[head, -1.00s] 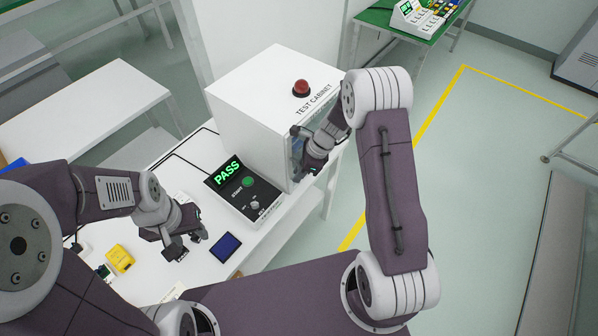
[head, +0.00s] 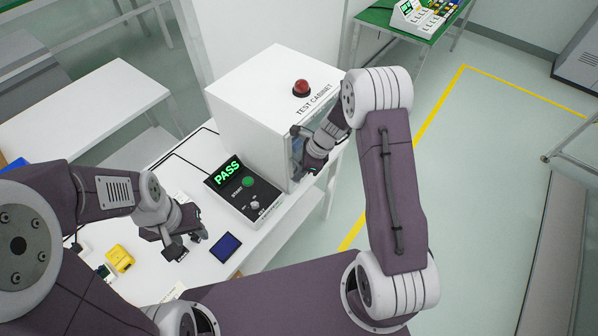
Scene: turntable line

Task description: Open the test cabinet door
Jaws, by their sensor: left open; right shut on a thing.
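The test cabinet (head: 262,92) is a white box with a red dome lamp on top, standing at the back of the white bench. Its door side faces right and is largely hidden behind my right arm. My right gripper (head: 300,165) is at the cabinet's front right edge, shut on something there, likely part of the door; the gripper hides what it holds. The door looks closed or nearly so; I cannot tell exactly. My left gripper (head: 188,248) is open and empty above the bench, left of a dark blue square piece (head: 225,246).
A black tester (head: 243,192) showing a green PASS stands against the cabinet's front. A yellow item (head: 120,258) lies at the bench's left. Open floor with a yellow line (head: 430,118) is right of the cabinet. A green table (head: 388,18) stands at the back.

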